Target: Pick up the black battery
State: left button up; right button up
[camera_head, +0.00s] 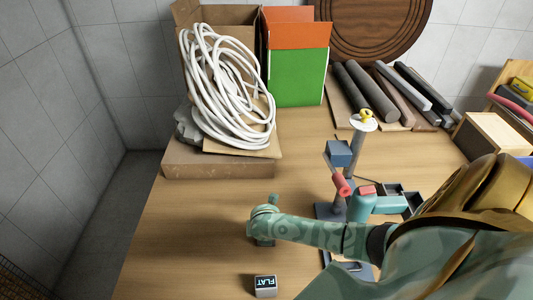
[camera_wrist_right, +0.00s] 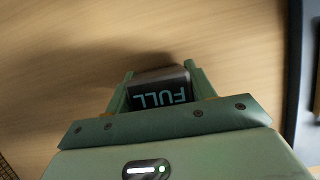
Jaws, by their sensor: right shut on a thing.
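In the wrist view, a dark battery (camera_wrist_right: 158,90) marked "FULL", the letters upside down, sits between the two green fingers of my right gripper (camera_wrist_right: 159,80). The gripper is shut on it. In the head view my right arm reaches in from the right and my right gripper (camera_head: 262,230) points down over the table; a dark bit of the battery (camera_head: 265,243) shows beneath it. I cannot tell whether the battery touches the table. A second block (camera_head: 265,286), with a dark face marked "FLAT", stands nearer the front edge. My left gripper is not in view.
A stand with a blue block (camera_head: 339,153) and a red part (camera_head: 342,185) stands right of the gripper. A white hose coil (camera_head: 225,85) rests on cardboard at the back left. Dark rods (camera_head: 372,92) lie at the back right. The table left of the gripper is clear.

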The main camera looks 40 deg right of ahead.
jog(key=shift+r, duration=0.1)
jog(key=shift+r, duration=0.25)
notch_tip(320, 180, up, 2)
jog(key=shift+r+p, duration=0.1)
jog(key=shift+p, duration=0.45)
jog(key=s+d+r+p, duration=0.1)
jog(key=s+r+p, duration=1)
jog(key=s+r, duration=0.3)
notch_tip(320, 180, up, 2)
jog(key=shift+r+p, duration=0.1)
jog(key=shift+p, duration=0.3)
